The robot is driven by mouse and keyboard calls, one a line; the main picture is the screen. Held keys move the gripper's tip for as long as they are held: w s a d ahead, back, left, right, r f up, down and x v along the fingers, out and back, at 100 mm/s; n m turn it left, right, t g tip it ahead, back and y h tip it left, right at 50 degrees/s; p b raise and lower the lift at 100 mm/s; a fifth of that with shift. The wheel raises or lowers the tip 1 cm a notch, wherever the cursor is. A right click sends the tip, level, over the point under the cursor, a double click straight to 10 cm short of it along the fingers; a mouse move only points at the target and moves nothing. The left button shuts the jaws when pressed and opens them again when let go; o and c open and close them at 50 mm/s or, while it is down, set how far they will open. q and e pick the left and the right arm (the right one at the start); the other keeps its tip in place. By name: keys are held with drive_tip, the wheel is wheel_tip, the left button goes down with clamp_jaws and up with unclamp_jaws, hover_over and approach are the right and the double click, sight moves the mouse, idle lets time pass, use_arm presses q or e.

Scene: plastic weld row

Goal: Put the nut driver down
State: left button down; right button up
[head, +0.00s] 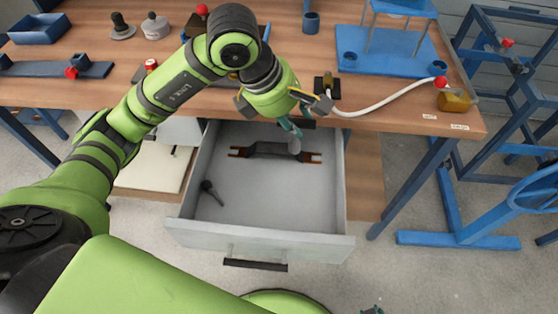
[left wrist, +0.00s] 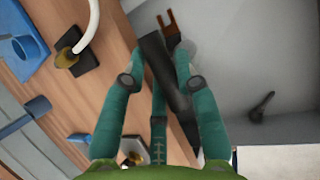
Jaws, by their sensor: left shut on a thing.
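My left gripper (head: 292,134) reaches down into the open grey drawer (head: 203,235). Its teal fingers, in the left wrist view (left wrist: 163,88), are shut around a long dark bar (left wrist: 153,52), which I take to be the nut driver. One brown fork also shows in the left wrist view (left wrist: 172,24). The fingers cover part of the bar. I cannot tell whether it touches the drawer floor. My right gripper is not clearly in view.
A small dark tool (head: 211,190) lies at the drawer's left. The front and right of the drawer floor are clear. The wooden bench (head: 400,117) carries a white hose (head: 385,103), a blue stand (head: 395,58) and a blue bin (head: 40,28). Blue frames stand at the right.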

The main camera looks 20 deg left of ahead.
sight(292, 143)
use_arm(q)
wheel_tip(292, 143, down, 9)
drive_tip(key=shift+r+b, duration=0.1)
drive_tip(key=shift+b, duration=0.3)
drive_tip(key=c, duration=0.9)
unclamp_jaws()
drive_tip(key=shift+c, duration=0.2)
drive_tip(key=shift+a+r, duration=0.1)
drive_tip(key=shift+r, duration=0.2)
drive_tip(key=p+v, duration=0.1)
drive_tip(key=v, duration=1)
drive_tip(key=shift+s+r, duration=0.2)
drive_tip(key=shift+a, duration=0.15)
